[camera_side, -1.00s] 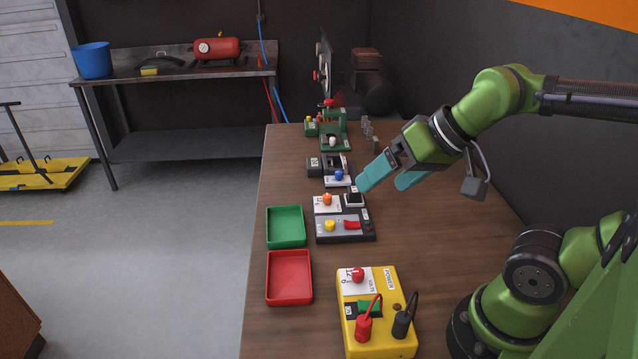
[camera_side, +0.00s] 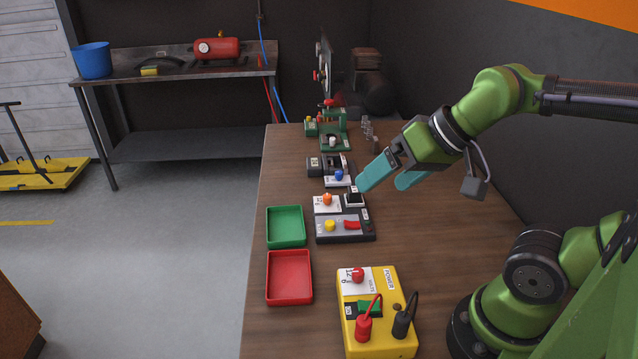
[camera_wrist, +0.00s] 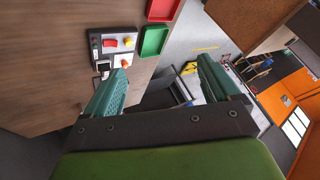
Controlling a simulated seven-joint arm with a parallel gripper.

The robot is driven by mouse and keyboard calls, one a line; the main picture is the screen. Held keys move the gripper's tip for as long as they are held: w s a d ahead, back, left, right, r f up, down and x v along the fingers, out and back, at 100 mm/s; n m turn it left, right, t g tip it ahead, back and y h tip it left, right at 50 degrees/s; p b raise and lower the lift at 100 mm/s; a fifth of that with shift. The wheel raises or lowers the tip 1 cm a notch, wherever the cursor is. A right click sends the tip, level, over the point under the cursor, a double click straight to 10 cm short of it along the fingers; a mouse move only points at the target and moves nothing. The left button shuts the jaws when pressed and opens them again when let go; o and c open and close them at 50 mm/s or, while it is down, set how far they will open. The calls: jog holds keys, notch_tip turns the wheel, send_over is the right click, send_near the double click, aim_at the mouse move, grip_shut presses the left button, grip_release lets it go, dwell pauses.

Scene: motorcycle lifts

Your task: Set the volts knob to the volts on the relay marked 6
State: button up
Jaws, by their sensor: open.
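The yellow power box (camera_side: 390,343) stands at the near end of the bench in the side view. Its red knob (camera_side: 358,274) sits on a white dial plate with 12 and 6 printed on it; the knob's exact pointing is too small to tell. A small black block (camera_side: 354,199), possibly a relay, sits beside the orange knob's white plate, and it also shows in the wrist view (camera_wrist: 103,66). Its marking is not readable. My gripper (camera_side: 385,184) is open and empty above the bench, beyond the power box and near the black block. Its teal fingers also show in the wrist view (camera_wrist: 160,68).
A red tray (camera_side: 289,299) and a green tray (camera_side: 286,246) lie along the left edge. A grey box (camera_side: 344,238) with a yellow knob and red switch sits beside the green tray. Red and black plugs stand on the power box. Bench right of these is mostly clear.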

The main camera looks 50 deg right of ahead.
jog(key=shift+f, duration=0.25)
jog(key=c, duration=0.4)
jog(key=w+d+m+g, duration=0.1)
jog(key=w, duration=0.1)
jog(key=w+d+f+m+g, duration=0.1)
jog(key=w, duration=0.2)
jog(key=w+d, duration=0.1)
jog(key=w, duration=0.1)
jog(key=shift+w+f+m+g, duration=0.2)
jog(key=shift+w+m+g, duration=0.15)
jog(key=shift+m+g, duration=0.05)
jog(key=c, duration=0.3)
jog(key=m+g+h, duration=0.2)
jog(key=m+g, duration=0.2)
jog(key=m, duration=1.3)
send_over(328, 195)
notch_tip(328, 195, down, 3)
jog(key=shift+c, duration=0.2)
notch_tip(328, 195, down, 16)
jog(key=shift+f, duration=0.2)
jog(key=shift+a, duration=0.1)
